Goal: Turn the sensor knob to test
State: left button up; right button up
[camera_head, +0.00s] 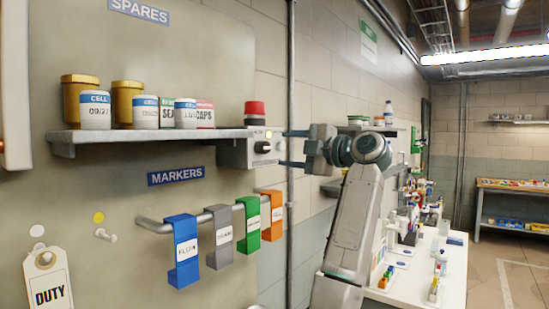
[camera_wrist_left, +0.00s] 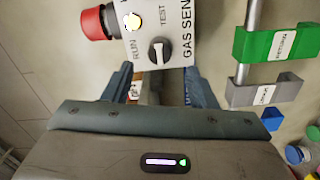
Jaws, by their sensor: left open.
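The grey gas sensor box (camera_head: 240,152) is at the right end of the shelf, with a red button (camera_head: 254,109) on top. Its dark round knob (camera_head: 263,147) faces my left gripper. I cannot tell surely which label the knob points to. My left gripper (camera_head: 285,148) is open and empty, its fingers spread on either side of the knob's line and apart from it. My right gripper is not in view.
The shelf (camera_head: 150,135) holds several jars left of the box. Below it a rail (camera_head: 150,225) carries blue, grey, green and orange marker tags. A vertical pipe (camera_head: 291,60) runs behind the gripper. A white table (camera_head: 420,275) with small items stands at right.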

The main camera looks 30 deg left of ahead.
pick_arm(q)
jog(key=d+b, duration=0.1)
jog(key=d, duration=0.3)
jog(key=shift+s, duration=0.2)
